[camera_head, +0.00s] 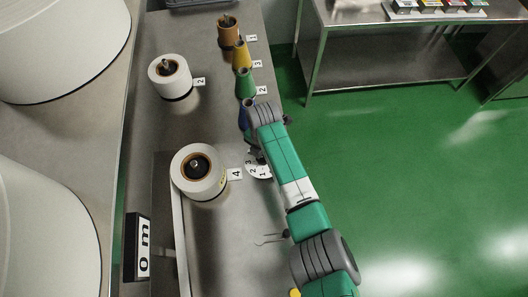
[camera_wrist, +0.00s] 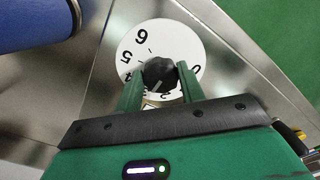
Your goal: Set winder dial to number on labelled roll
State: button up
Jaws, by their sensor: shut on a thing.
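The winder dial (camera_wrist: 190,42) is a white disc with black numbers around a black knob (camera_wrist: 158,72). My gripper (camera_wrist: 157,76) is shut on the knob, one green finger on each side. A pale mark on the knob points down and slightly left, between the 4 and the 2; the exact number there is hidden. In the head view the dial (camera_head: 259,172) shows partly beside my gripper (camera_head: 256,156), with 3, 2 and 1 visible. A white roll (camera_head: 187,186) on the winder has a yellow-green label (camera_head: 222,183), too small to read for sure.
A second white roll (camera_head: 158,82) stands farther back by a card marked 2. Brown (camera_head: 228,36), yellow (camera_head: 241,58), green (camera_head: 244,86) and blue (camera_head: 245,118) spools stand along the edge. A card marked 4 (camera_head: 236,174) lies by the near roll.

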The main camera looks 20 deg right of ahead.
jog(key=shift+r, duration=0.15)
jog(key=o, duration=1)
jog(key=shift+c, duration=0.2)
notch_tip(320, 180, up, 8)
jog(key=shift+f+p, duration=0.15)
jog(key=shift+p, duration=0.15)
